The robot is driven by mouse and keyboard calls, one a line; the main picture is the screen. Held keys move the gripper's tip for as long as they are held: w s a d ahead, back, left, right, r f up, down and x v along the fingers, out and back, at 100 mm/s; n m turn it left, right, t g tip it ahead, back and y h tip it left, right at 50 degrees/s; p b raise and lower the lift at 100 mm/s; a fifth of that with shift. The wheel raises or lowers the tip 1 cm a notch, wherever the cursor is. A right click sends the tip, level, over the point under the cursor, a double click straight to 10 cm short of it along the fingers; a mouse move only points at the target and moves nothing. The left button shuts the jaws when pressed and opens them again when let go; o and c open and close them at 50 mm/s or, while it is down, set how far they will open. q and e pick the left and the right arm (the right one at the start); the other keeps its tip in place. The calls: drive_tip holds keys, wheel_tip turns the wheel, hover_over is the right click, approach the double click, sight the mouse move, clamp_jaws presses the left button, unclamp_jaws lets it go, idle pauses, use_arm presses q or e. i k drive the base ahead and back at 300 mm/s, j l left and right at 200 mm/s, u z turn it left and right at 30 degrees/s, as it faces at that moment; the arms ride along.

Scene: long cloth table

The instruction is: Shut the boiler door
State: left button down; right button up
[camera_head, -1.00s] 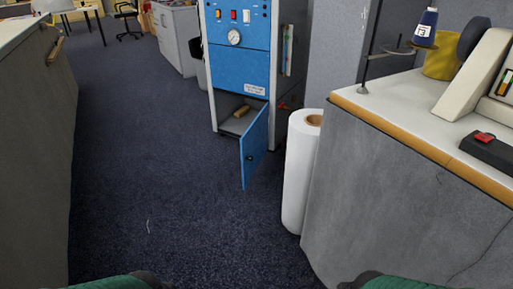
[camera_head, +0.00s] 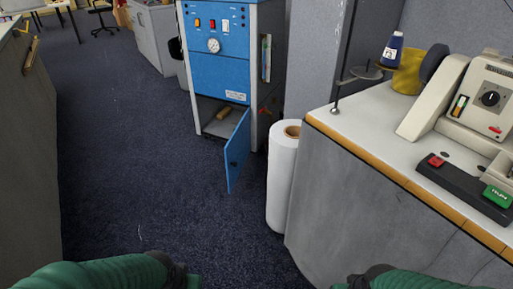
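The blue boiler (camera_head: 219,73) stands ahead of me, a cabinet with switches and a round gauge on its upper panel. Its small lower door (camera_head: 238,151) is blue, hinged on the right, and swung wide open towards me. A dark knob shows low on the door. My two arms show at the bottom edge in green sleeves, well apart from the door. Dark parts show at their ends, but no gripper fingers can be made out.
A white roll (camera_head: 282,178) stands on the floor right of the door, beside a counter (camera_head: 345,185) carrying a machine and a blue thread spool. A grey counter (camera_head: 30,150) runs along the left. The dark carpet (camera_head: 135,150) between is clear.

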sight(236, 150)
drive_tip(key=i+j+z, duration=0.2)
drive_tip(key=z, duration=0.25)
drive_tip(key=i+j+z, duration=0.25)
drive_tip(key=z, duration=0.15)
drive_tip(key=i+j+z, duration=0.15)
drive_tip(key=j+z, duration=0.3)
drive_tip(key=i+j, duration=0.15)
drive_tip(key=j, duration=0.3)
drive_tip(key=i+j+z, duration=0.1)
drive_tip(key=j, duration=0.3)
drive_tip(key=i+j, duration=0.1)
drive_tip(key=j, duration=0.35)
drive_tip(key=i+j+z, duration=0.1)
drive_tip(key=j, duration=0.35)
drive_tip(key=i+j, duration=0.15)
drive_tip(key=j, duration=0.3)
drive_tip(key=z, duration=0.05)
